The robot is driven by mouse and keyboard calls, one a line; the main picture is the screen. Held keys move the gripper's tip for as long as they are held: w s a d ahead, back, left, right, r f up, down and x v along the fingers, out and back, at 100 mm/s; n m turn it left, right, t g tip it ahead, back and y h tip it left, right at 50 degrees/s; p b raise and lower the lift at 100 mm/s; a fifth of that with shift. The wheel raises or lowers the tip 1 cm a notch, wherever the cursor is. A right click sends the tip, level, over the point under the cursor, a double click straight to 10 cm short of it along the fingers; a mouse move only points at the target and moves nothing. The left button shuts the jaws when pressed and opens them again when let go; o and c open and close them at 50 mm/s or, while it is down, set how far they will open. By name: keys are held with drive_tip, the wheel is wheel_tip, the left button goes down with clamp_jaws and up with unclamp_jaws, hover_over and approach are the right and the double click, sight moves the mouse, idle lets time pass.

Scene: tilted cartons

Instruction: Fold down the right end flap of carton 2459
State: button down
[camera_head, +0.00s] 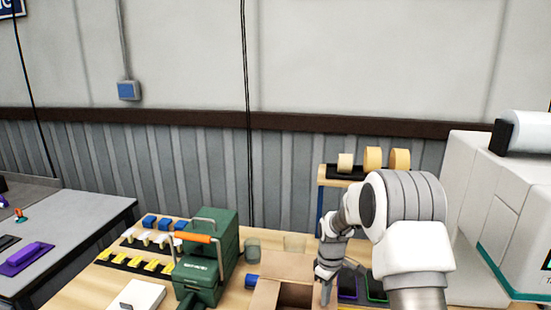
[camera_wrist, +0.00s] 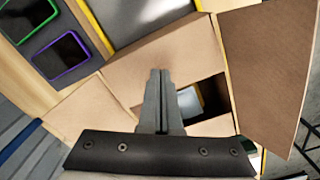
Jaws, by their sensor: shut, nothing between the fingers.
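An open brown cardboard carton (camera_head: 266,294) stands at the bottom centre of the head view; no number on it is legible. Its dark opening shows between flaps. In the wrist view one flap (camera_wrist: 165,52) lies across the top of the opening, a large flap (camera_wrist: 262,75) spreads out at right, and another flap (camera_wrist: 85,115) is at left. A pale item (camera_wrist: 190,101) shows inside. My gripper (camera_wrist: 159,72) is shut and empty, its fingertips over the upper flap; contact cannot be told. In the head view my gripper (camera_head: 326,298) points down at the carton's right side.
A green machine with an orange handle (camera_head: 205,260) stands left of the carton. Purple-rimmed (camera_head: 347,287) and green-rimmed (camera_head: 376,287) trays lie right of it, partly behind my arm. Tape rolls (camera_head: 373,158) sit on a rack behind. A large white machine (camera_head: 475,200) stands at right.

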drive_tip(key=shift+f, duration=0.2)
drive_tip(key=shift+f+b, duration=0.75)
drive_tip(key=shift+f, duration=0.1)
drive_tip(key=shift+r+p, duration=2.05)
drive_tip(key=shift+r, duration=1.55)
drive_tip(key=shift+r, duration=0.1)
drive_tip(key=s+r+m+t, duration=0.1)
drive_tip(key=s+r+m, duration=0.1)
drive_tip(key=s+r, duration=0.6)
drive_tip(key=s+r+m+t, duration=0.25)
drive_tip(key=s+r, duration=0.25)
drive_tip(key=r, duration=0.7)
drive_tip(key=s+r+m+t, duration=0.1)
drive_tip(key=s+r+m, duration=0.1)
drive_tip(key=s, duration=0.7)
drive_tip(key=s+r+m+t, duration=0.1)
drive_tip(key=s+r+m, duration=0.1)
drive_tip(key=s, duration=0.7)
drive_tip(key=shift+s+r+m, duration=0.2)
drive_tip(key=shift+r+m, duration=0.1)
drive_tip(key=shift+m, duration=0.35)
